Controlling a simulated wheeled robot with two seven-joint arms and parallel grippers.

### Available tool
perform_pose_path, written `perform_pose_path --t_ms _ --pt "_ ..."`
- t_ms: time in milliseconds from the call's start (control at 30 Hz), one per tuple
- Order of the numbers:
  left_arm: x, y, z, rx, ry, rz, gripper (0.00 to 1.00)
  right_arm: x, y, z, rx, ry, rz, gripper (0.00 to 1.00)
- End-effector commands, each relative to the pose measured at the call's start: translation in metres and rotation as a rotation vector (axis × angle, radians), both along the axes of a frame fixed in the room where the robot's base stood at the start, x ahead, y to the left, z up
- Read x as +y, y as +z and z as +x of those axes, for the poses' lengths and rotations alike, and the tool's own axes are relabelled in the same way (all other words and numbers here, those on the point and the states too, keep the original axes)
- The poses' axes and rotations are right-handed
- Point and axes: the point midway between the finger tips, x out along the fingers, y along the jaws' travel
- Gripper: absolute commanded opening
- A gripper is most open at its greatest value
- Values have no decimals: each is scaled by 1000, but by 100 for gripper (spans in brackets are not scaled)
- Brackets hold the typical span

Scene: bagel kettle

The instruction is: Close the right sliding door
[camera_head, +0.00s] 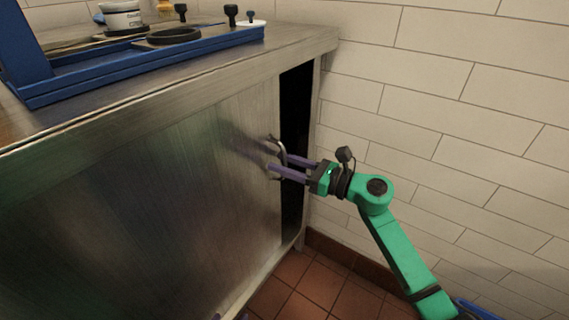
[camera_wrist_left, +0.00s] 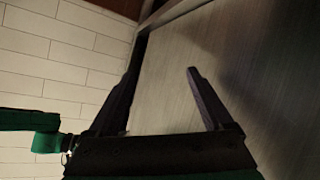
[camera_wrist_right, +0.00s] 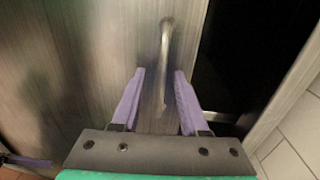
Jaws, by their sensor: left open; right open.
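The right sliding door (camera_head: 150,190) is a brushed metal panel on the cabinet front. A dark open gap (camera_head: 293,130) shows between its right edge and the cabinet's right post. Its curved metal handle (camera_head: 277,150) is near that edge and also shows in the right wrist view (camera_wrist_right: 166,45). My right gripper (camera_wrist_right: 159,74) is open, with purple fingers on either side of the handle's lower part; contact cannot be told. My left gripper (camera_wrist_left: 162,72) is open and empty, facing a metal panel. Only a purple bit of it shows at the head view's bottom edge.
A metal countertop (camera_head: 290,42) tops the cabinet, with a blue frame (camera_head: 150,75), a black ring (camera_head: 174,36) and a white tub (camera_head: 122,18) on it. A tiled wall (camera_head: 450,90) stands close on the right. Red floor tiles (camera_head: 320,280) lie below.

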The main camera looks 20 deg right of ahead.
Motion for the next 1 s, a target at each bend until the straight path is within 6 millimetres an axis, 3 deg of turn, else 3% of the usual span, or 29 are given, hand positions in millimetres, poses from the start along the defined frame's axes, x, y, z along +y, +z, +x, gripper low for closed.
perform_pose_path --t_ms 100,200,233,1000 --pt "0 0 0 -1 0 0 84 0 0 0 1 0 1 44" --pt "0 0 0 -1 0 0 84 0 0 0 1 0 1 5" --pt "0 0 0 -1 0 0 84 0 0 0 1 0 1 0" --pt "0 0 0 0 1 -1 84 -1 0 -1 1 0 0 0"
